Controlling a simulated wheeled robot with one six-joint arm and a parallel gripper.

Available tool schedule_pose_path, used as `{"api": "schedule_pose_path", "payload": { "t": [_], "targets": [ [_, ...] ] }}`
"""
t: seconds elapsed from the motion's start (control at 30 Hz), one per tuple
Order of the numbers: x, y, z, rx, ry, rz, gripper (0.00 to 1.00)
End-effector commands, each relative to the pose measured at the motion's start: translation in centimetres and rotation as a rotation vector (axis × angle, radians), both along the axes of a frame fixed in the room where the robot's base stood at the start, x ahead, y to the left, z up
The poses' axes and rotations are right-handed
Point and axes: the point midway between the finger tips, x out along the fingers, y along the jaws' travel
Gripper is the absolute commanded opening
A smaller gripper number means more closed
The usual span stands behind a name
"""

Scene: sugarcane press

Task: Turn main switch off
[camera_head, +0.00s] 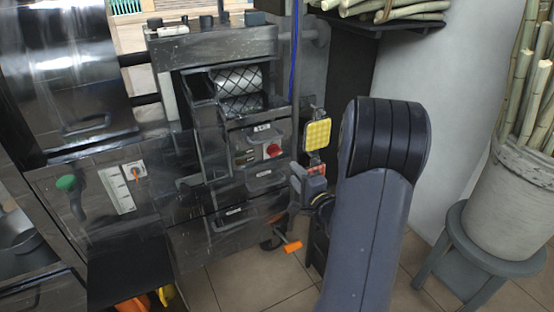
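The sugarcane press (215,48) stands left of centre, with dark metal panels. A red round knob (272,151) sits on its small front control panel below the rollers. A small orange switch (138,172) sits by a white plate on the left panel. I cannot tell from the labels which of these is the main switch. My gripper (303,190) is low at centre right, just right of the press front, partly hidden behind my arm. It appears apart from both controls. Its fingers are too small and overlapped to tell open from shut.
A yellow gridded pad (317,135) shows beside the press. Cane lies on a dark shelf (378,22) above. A bucket of cane (513,200) stands on a grey stool (478,262) at right.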

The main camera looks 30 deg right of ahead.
Motion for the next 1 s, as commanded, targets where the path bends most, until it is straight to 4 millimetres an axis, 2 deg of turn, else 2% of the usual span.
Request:
{"api": "schedule_pose_path", "payload": {
  "t": [0.3, 0.5, 0.7, 1.0],
  "targets": [
    [5.7, 0.4, -0.2, -0.004, -0.001, 0.003, 0.36],
    [8.8, 0.4, -0.1, -0.004, -0.001, 0.002, 0.36],
    [10.1, 0.4, 0.0, -0.003, 0.001, 0.0, 0.36],
    [10.2, 0.4, 0.1, -0.003, 0.001, -0.001, 0.35]
  ]
}}
